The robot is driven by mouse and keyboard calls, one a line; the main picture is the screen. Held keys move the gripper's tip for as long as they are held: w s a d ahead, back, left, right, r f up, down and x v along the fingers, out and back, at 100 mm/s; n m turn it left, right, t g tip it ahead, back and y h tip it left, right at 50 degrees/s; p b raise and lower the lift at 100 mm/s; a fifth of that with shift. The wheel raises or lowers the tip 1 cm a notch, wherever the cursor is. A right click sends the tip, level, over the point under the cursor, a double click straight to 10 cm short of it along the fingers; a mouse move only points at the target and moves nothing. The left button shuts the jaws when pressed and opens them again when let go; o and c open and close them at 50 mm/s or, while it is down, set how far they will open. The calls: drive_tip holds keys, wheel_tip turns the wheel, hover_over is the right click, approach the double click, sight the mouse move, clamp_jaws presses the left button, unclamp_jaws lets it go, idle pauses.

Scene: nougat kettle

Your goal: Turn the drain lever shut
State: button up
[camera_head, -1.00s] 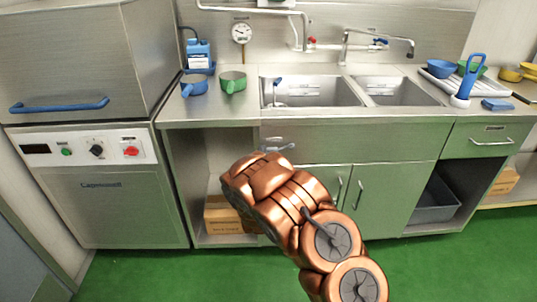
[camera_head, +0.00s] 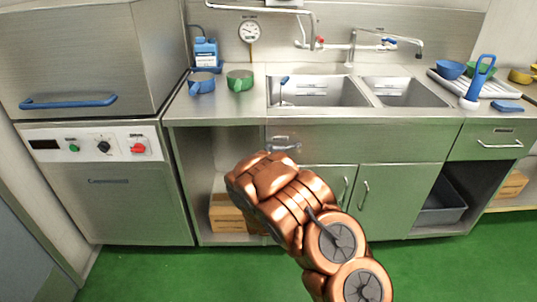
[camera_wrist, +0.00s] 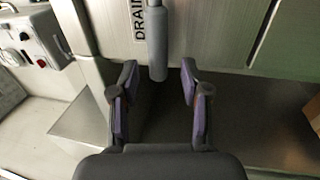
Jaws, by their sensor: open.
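The drain lever (camera_wrist: 157,45) is a grey rounded bar in the wrist view, hanging down from the top edge. A "DRAIN" label (camera_wrist: 138,18) is on the steel panel just left of it. My gripper (camera_wrist: 158,82) is open, with one finger on each side of the lever's lower end. Gaps show between the lever and both fingers. How far the lever is from them in depth is hard to tell. In the head view my copper arm hides the gripper, and a small grey metal piece (camera_head: 283,143) shows just above it. The lever's upper end is cut off.
Above is the sink counter with two basins (camera_head: 318,92), a blue pot (camera_head: 201,83) and a green pot (camera_head: 240,81). A machine with a blue handle (camera_head: 68,102) stands at left. A cardboard box (camera_head: 228,217) sits in the open bay. The green floor in front is clear.

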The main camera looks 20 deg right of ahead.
drive_tip(key=v, duration=1.1)
drive_tip(key=shift+a, duration=0.1)
idle(0.5)
